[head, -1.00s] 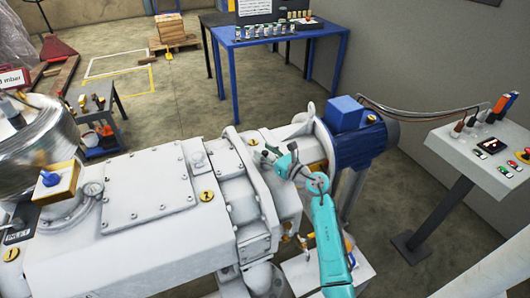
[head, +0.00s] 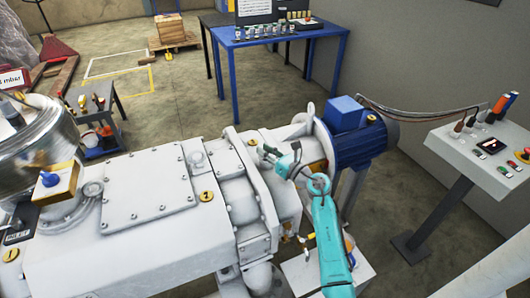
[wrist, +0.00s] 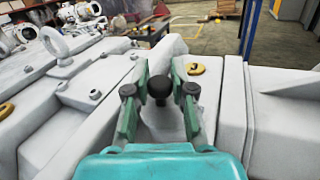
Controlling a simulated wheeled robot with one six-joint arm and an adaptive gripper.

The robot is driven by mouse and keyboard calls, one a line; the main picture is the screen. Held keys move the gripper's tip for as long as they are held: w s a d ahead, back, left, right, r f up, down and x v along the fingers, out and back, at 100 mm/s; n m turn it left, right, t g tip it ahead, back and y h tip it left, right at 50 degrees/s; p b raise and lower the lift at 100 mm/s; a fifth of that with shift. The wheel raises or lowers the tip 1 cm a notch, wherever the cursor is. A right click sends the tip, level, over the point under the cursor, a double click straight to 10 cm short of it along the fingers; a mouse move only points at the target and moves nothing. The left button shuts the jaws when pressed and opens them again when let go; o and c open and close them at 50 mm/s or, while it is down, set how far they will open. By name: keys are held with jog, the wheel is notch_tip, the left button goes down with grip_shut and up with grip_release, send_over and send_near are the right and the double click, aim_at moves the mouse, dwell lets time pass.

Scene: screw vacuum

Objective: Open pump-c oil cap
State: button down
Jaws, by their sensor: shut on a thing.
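The pump (head: 150,235) is a big pale grey machine lying across the head view. In the wrist view, a black round-topped cap (wrist: 159,88) stands on its pale housing (wrist: 165,122), between the teal fingers of my gripper (wrist: 159,92). My gripper is shut on this cap, one finger on each side. In the head view, my gripper (head: 268,155) is at the pump's right part, near the blue motor; its fingers hide the cap there. I cannot see whether the cap is loose; it appears upright at the housing. No pump-c label is readable.
A blue motor (head: 350,140) adjoins the pump's right end. A control console (head: 478,155) stands at the right by the wall. A blue table (head: 280,38) stands behind. A lifting eye (wrist: 53,42) sticks up at left in the wrist view. Open floor lies behind the pump.

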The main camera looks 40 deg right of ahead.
jog(key=m, duration=0.2)
jog(key=d+m+t, duration=0.1)
jog(key=m, duration=0.1)
jog(key=d+r+m+t+h, duration=0.1)
jog(key=shift+s+m, duration=0.3)
jog(key=shift+m, duration=0.1)
jog(key=m, duration=0.1)
jog(key=d+m+h, duration=0.1)
jog(key=m, duration=0.1)
jog(key=shift+s+r+t, duration=0.15)
jog(key=shift+r+t, duration=0.05)
jog(key=shift+t, duration=0.2)
jog(key=shift+s+d+m+t+h, duration=0.15)
jog(key=shift+d+m+h, duration=0.15)
jog(key=shift+m, duration=0.35)
jog(key=shift+d+m+t+h, duration=0.15)
jog(key=shift+m+h, duration=0.2)
jog(key=shift+m, duration=0.35)
jog(key=shift+s+d+m+t+h, duration=0.1)
jog(key=shift+d+m+h, duration=0.2)
jog(key=shift+m, duration=0.35)
jog(key=c, duration=1)
grip_release()
jog(key=v, duration=1.2)
